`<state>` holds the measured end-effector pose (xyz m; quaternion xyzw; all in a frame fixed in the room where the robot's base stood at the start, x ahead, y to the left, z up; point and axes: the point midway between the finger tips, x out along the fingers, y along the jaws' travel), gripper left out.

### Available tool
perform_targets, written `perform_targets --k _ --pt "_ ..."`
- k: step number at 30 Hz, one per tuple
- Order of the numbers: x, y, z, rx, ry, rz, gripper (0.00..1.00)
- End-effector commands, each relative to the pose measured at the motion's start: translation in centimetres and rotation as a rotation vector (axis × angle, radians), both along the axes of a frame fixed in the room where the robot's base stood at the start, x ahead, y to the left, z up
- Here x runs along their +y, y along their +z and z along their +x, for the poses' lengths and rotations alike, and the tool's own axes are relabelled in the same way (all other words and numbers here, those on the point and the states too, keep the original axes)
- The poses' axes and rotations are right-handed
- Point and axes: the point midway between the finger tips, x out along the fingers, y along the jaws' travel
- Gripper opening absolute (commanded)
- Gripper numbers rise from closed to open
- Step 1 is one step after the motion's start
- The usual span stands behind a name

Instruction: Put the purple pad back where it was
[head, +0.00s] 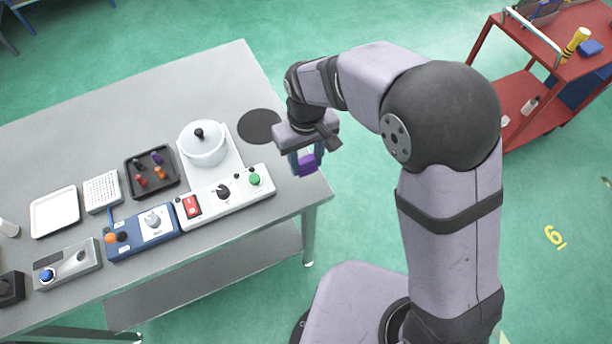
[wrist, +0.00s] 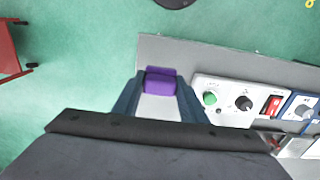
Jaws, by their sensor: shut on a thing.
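The purple pad (head: 306,163) is held between the fingers of my gripper (head: 302,162), above the right end of the grey table. In the wrist view the purple pad (wrist: 161,82) sits between the two blue-grey fingertips of my gripper (wrist: 160,88), near the table's edge. The gripper is shut on it. A small black tray (head: 152,173) on the table holds several small coloured pieces, red, orange and purple among them. Whether the pad touches anything below cannot be told.
A white control box (head: 226,196) with a green button, a dial and a red switch lies left of my gripper. Behind it stand a white lidded pot (head: 202,145) and a flat black disc (head: 259,126). A blue box (head: 143,232) and white tray (head: 55,211) are further left.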

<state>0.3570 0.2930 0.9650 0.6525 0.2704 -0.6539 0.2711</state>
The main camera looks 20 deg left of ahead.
Motion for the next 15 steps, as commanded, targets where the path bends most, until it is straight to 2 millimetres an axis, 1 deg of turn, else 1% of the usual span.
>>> perform_targets --k 3,6,15 --pt "-0.1 -1.7 -0.1 0.004 0.0 -0.004 0.14" --pt "-0.1 -2.8 -0.1 0.003 0.0 -0.003 0.14" --pt "0.0 -3.9 0.0 0.002 -0.001 -0.002 0.14"
